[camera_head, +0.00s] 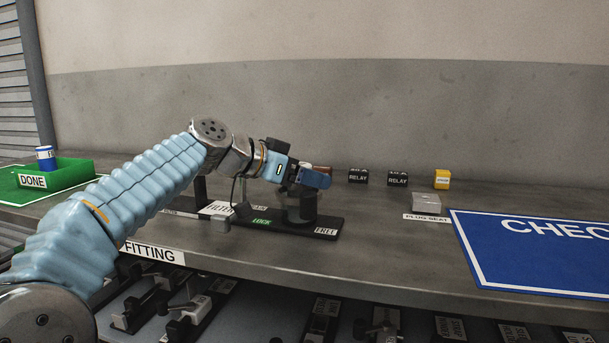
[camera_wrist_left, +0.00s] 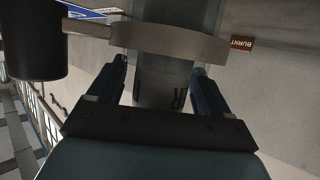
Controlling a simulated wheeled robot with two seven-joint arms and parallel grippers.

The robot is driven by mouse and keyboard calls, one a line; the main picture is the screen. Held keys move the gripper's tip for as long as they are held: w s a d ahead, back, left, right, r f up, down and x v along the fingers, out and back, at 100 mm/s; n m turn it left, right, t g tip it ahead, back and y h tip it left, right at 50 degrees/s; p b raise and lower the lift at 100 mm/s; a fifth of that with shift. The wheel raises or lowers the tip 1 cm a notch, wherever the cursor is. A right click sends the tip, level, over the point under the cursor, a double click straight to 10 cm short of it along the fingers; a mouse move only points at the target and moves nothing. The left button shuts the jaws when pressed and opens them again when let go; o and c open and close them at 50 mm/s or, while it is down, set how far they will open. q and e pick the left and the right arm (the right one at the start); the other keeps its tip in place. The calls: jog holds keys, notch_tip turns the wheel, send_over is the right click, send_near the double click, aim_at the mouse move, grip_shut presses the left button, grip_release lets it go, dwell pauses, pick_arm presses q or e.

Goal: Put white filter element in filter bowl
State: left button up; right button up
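A dark grey cylindrical bowl (camera_head: 300,208) stands upright on a black base plate (camera_head: 262,224) marked FILTER, LOCK and FREE. My left gripper (camera_head: 318,179) is over the top of the bowl, its blue fingers near the rim. In the left wrist view, its two fingers (camera_wrist_left: 162,75) stand apart on either side of a grey cylinder (camera_wrist_left: 160,93) with dark letters; a narrow gap shows beside it. A metal band (camera_wrist_left: 170,42) with a black knob (camera_wrist_left: 34,45) crosses beyond the fingertips. I cannot pick out the white filter element for sure. My right gripper is out of view.
A green DONE tray (camera_head: 75,170) holding a blue and white can (camera_head: 46,158) is at left. A brown BURNT block (camera_wrist_left: 243,43), two black RELAY blocks (camera_head: 398,179), a yellow block (camera_head: 442,179) and a grey plug seat (camera_head: 426,202) stand behind. A blue mat (camera_head: 510,262) lies right.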

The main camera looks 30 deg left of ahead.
pick_arm(q)
jog(key=shift+s+r, duration=0.1)
jog(key=shift+r, duration=0.15)
jog(key=v, duration=1.1)
jog(key=shift+s+a, duration=0.2)
jog(key=shift+s, duration=0.1)
